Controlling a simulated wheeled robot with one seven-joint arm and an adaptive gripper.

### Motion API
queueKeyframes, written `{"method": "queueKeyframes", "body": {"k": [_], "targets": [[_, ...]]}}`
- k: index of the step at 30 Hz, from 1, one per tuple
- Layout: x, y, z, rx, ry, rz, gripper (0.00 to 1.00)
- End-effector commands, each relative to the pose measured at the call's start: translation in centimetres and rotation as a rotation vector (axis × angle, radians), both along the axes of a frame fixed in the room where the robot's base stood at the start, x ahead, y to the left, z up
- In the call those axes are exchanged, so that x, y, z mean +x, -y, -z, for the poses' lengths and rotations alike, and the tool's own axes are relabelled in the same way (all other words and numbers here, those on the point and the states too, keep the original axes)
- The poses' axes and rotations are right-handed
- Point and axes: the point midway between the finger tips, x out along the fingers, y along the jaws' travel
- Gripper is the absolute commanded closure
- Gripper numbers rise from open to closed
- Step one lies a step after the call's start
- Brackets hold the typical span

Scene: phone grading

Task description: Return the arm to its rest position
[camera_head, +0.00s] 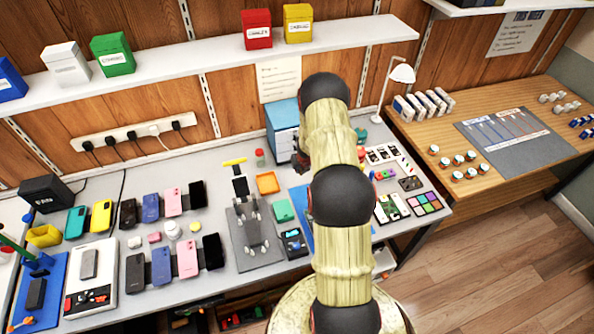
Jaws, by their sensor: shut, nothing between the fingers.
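My arm (338,150) rises from the bottom centre over the bench, in pale yellow-green links with dark round joints. Its upper joint (325,90) is bent in front of the blue-and-white drawer unit. My gripper (300,161) shows only as a small dark part at the left edge of the arm, in front of the drawers. The rest of it is hidden behind my own links. It is shut, and I see nothing held in it. I cannot tell whether it touches anything.
The grey bench (170,185) carries two rows of phones, a grey stand (247,235), an orange tray (267,183) and a white lamp (400,75). A shelf (190,62) with coloured boxes runs above. A wooden table (500,105) stands right. The floor (480,265) at lower right is clear.

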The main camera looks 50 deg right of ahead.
Motion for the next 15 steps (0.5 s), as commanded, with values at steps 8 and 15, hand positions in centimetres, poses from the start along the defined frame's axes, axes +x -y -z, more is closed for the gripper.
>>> {"method": "queueKeyframes", "body": {"k": [8,15], "targets": [[-1.5,-0.8,-5.4,-0.005,0.005,0.000,1.00],[-2.6,-1.5,-7.8,-0.003,0.004,0.001,1.00]]}}
